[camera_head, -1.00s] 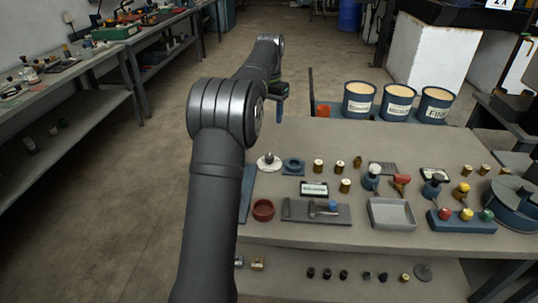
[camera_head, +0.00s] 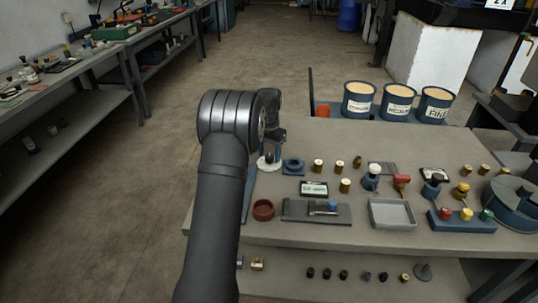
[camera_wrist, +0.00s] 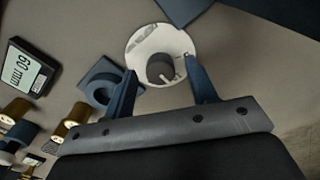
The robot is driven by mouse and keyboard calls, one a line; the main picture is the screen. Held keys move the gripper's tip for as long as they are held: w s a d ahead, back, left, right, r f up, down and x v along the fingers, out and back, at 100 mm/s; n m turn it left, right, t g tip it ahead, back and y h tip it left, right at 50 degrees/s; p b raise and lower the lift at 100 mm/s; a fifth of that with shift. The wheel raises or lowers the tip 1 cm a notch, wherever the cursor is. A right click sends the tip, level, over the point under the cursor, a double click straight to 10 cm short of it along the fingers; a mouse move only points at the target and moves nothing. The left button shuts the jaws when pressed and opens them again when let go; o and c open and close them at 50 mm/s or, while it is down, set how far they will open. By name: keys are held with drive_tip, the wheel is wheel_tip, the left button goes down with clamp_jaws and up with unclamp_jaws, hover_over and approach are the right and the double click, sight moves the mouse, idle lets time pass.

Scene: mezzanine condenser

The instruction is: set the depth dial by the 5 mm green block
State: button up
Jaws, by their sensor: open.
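A round white dial plate with a dark knob (camera_wrist: 160,68) is in the wrist view; it also shows as a pale disc with a dark knob at the table's left (camera_head: 268,161). My gripper (camera_wrist: 161,76) is open, its blue fingers on either side of the knob in the picture. I cannot tell whether they are level with the knob. A readout (camera_wrist: 26,68) left of the dial shows 60 mm. A green-topped piece (camera_head: 486,215) stands beside yellow and red ones on a blue block (camera_head: 463,224) at the table's right; its marking is not legible.
A blue ring-shaped part (camera_head: 293,166) stands close to the dial. Several brass cylinders, a red dish (camera_head: 263,209), a grey tray (camera_head: 391,223) and a dark plate (camera_head: 318,213) occupy the table. Labelled tubs (camera_head: 358,100) stand behind it.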

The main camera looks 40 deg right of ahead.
drive_tip(key=shift+f, duration=0.5)
drive_tip(key=shift+c, duration=0.2)
drive_tip(key=c, duration=0.9)
drive_tip(key=shift+c, duration=0.2)
drive_tip(key=shift+n, duration=0.3)
drive_tip(key=n, duration=0.5)
drive_tip(key=shift+r, duration=0.1)
drive_tip(key=n, duration=0.6)
drive_tip(key=shift+d, duration=0.1)
